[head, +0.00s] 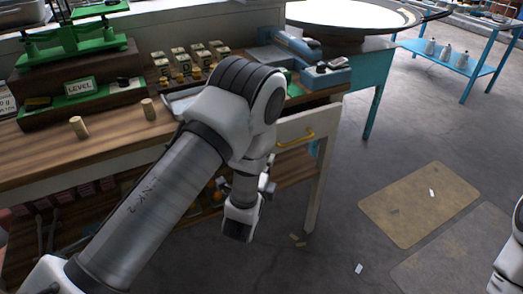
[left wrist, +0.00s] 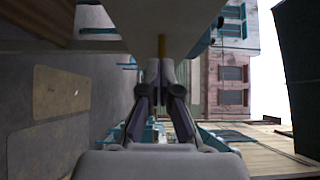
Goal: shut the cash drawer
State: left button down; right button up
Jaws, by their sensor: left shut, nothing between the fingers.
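The cash drawer (head: 308,124) has a pale front with a yellow handle (head: 296,138), under the right end of the wooden counter. It seems to stand out from the counter, but my left arm hides much of it, so I cannot tell how far. My left gripper is shut and empty, mostly hidden behind its wrist in the head view. In the left wrist view its fingertips (left wrist: 161,68) are together, close to a pale panel (left wrist: 190,22) and a thin yellow-brown piece, probably the drawer front and handle. I cannot tell whether they touch. My right gripper is out of view.
The wooden counter (head: 40,160) holds a green scale (head: 75,38), small cartons (head: 190,58) and a blue device (head: 325,75). A teal-legged table (head: 372,95) stands behind. Open floor with tan mats (head: 420,203) lies to the right.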

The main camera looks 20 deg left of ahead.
pick_arm(q)
jog(key=w+a, duration=0.3)
jog(key=shift+a, duration=0.1)
jog(key=shift+a+f, duration=0.1)
jog(key=w+a, duration=0.2)
jog(key=a, duration=0.1)
jog(key=shift+w, duration=0.15)
jog(key=shift+w+a, duration=0.15)
jog(key=shift+a, duration=0.1)
jog(key=shift+d+r, duration=0.1)
jog(key=shift+r, duration=0.2)
